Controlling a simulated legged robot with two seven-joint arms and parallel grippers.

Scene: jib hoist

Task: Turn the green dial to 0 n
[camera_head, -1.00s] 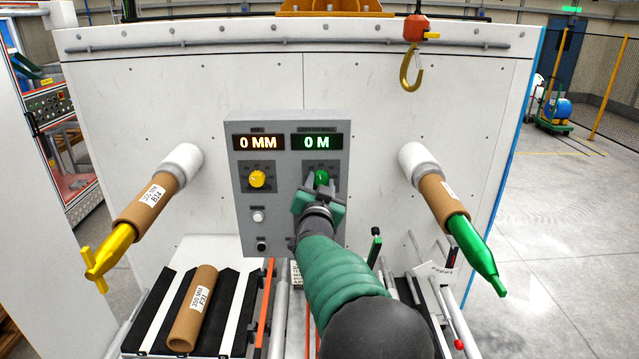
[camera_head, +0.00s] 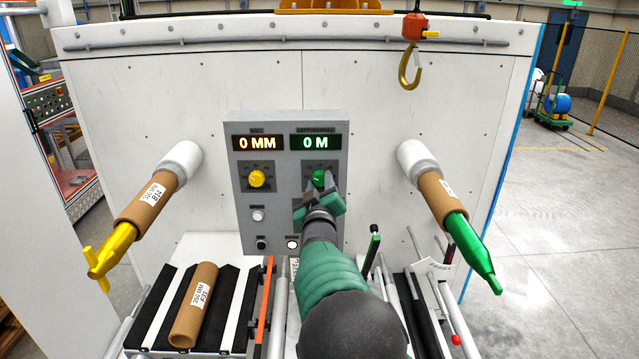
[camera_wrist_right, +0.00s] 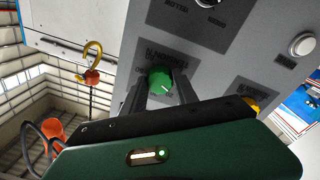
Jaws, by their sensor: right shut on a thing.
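The green dial (camera_head: 319,177) is on the right side of the grey control panel (camera_head: 240,212). The display above it (camera_head: 316,142) reads "0 M" in green. My right gripper (camera_head: 320,188) reaches up to the dial from below. In the right wrist view its two dark fingers (camera_wrist_right: 161,88) are on either side of the green dial (camera_wrist_right: 160,79), shut on it. The dial's white mark shows on its lower right there. My left gripper is not in view.
A yellow dial (camera_head: 257,179) sits to the left under a "0 MM" display (camera_head: 257,143). Two brown rolls (camera_head: 150,199) (camera_head: 440,195) stick out on both sides, and a third roll (camera_head: 193,305) lies on the rack. A yellow hook (camera_head: 410,68) hangs upper right.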

